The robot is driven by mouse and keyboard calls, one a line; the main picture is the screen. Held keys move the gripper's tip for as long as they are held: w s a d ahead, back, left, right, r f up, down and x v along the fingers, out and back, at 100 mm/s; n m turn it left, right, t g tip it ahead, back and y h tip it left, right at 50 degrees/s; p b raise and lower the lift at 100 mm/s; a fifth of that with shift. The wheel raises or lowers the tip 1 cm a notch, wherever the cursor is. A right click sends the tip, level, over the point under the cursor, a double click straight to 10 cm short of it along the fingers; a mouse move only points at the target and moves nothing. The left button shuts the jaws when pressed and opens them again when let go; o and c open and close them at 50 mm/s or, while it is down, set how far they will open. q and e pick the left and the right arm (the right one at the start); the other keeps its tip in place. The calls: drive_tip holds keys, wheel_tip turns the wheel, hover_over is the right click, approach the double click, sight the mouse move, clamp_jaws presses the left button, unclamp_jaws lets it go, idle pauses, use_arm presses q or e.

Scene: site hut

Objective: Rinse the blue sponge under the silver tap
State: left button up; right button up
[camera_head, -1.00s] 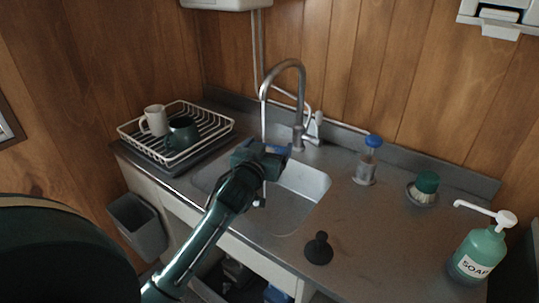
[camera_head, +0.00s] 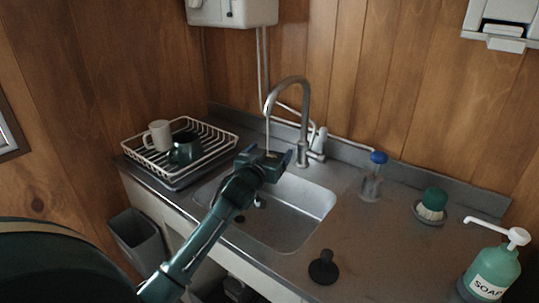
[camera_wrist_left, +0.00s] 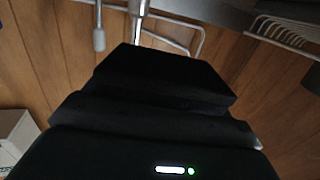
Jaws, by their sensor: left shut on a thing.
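The silver tap (camera_head: 304,125) arches over the sink (camera_head: 312,215) at the back of the worktop. A thin stream runs from its spout down to my left gripper (camera_head: 271,160). This gripper is held over the back of the sink, below the spout, shut on the blue sponge. The sponge is mostly hidden; only small bluish patches show around the fingers. In the left wrist view a dark block (camera_wrist_left: 165,75) fills the middle, too dark to tell sponge from fingers. My right gripper is not in view.
A dish rack (camera_head: 205,160) with a white mug (camera_head: 158,134) and a dark mug (camera_head: 184,149) stands left. A black plunger-like object (camera_head: 323,268), a blue-topped bottle (camera_head: 372,180), a green-topped brush (camera_head: 433,204) and a soap bottle (camera_head: 494,268) stand right. A grey bin (camera_head: 141,243) is below left.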

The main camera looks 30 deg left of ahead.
use_arm(q)
drive_tip(key=shift+w+d, duration=0.1)
drive_tip(key=shift+d, duration=0.05)
idle(0.3)
drive_tip(key=shift+w+d, duration=0.3)
drive_tip(key=shift+d, duration=0.05)
drive_tip(key=shift+s+a, duration=0.15)
drive_tip(key=shift+a, duration=0.05)
drive_tip(key=shift+s+a+p, duration=0.3)
drive_tip(key=shift+p, duration=0.05)
drive_tip(key=shift+w+d, duration=0.1)
drive_tip(key=shift+w, duration=0.05)
drive_tip(key=shift+w+d, duration=0.25)
drive_tip(key=shift+d, duration=0.15)
